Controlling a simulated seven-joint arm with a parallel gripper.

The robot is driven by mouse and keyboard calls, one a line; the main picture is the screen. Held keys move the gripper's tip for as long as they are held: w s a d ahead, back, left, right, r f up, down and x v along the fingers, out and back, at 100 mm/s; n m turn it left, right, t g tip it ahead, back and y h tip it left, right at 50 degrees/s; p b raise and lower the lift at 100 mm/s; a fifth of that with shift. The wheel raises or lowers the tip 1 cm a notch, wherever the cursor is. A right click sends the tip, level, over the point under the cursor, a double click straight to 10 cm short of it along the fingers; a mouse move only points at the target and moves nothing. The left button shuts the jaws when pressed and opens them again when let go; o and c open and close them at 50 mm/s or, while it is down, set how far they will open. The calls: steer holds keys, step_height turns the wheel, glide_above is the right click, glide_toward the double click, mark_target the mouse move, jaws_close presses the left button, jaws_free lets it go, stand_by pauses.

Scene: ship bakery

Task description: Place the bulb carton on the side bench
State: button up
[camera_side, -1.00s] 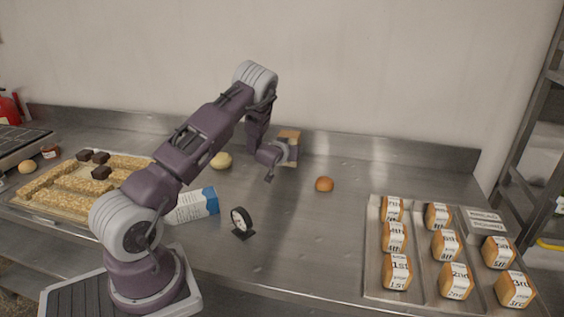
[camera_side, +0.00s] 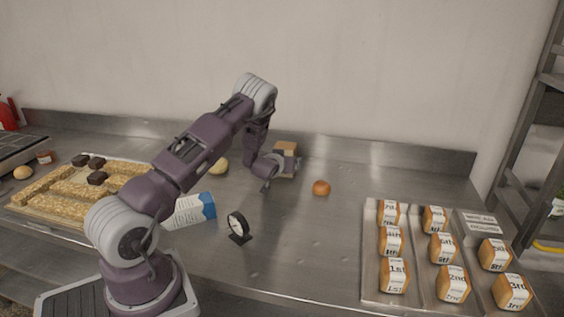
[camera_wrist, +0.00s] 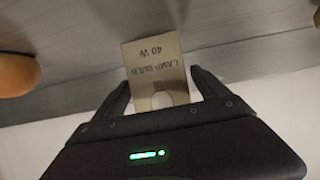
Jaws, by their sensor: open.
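The bulb carton (camera_wrist: 155,62) is a small tan box printed "LAMP BULB 40 W", upside down in the wrist view. In the side view the carton (camera_side: 287,147) is at the back of the steel bench (camera_side: 290,230), partly hidden by my gripper (camera_side: 284,168). My gripper is open in the wrist view (camera_wrist: 160,84), with one finger on each side of the carton's near end. I cannot tell whether the fingers touch it. I cannot tell which surface is the side bench.
Trays of labelled loaves (camera_side: 365,262) fill the right, and a tray of bars (camera_side: 30,207) the left. The middle front is clear.

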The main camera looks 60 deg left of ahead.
steer(key=s+d+r+m+h, duration=0.1)
steer(key=s+d+r+h, duration=0.1)
steer(key=s+d+r, duration=0.6)
steer(key=s+d+r+m+g+h, duration=0.1)
steer(key=s+d+r+m+h, duration=0.15)
steer(key=d+r, duration=0.75)
steer(key=s+d+r+h, duration=0.3)
steer(key=s+d+r, duration=0.1)
steer(key=d, duration=0.9)
steer(key=s+d+r+m+g+h, duration=0.1)
steer(key=s+d, duration=0.3)
steer(key=s, duration=0.6)
steer(key=s+d+m+g+h, duration=0.1)
steer(key=s+d+m, duration=0.3)
steer(key=s, duration=0.7)
steer(key=shift+d+r+g, duration=0.35)
steer(key=shift+d+g, duration=0.05)
steer(key=shift+d, duration=0.3)
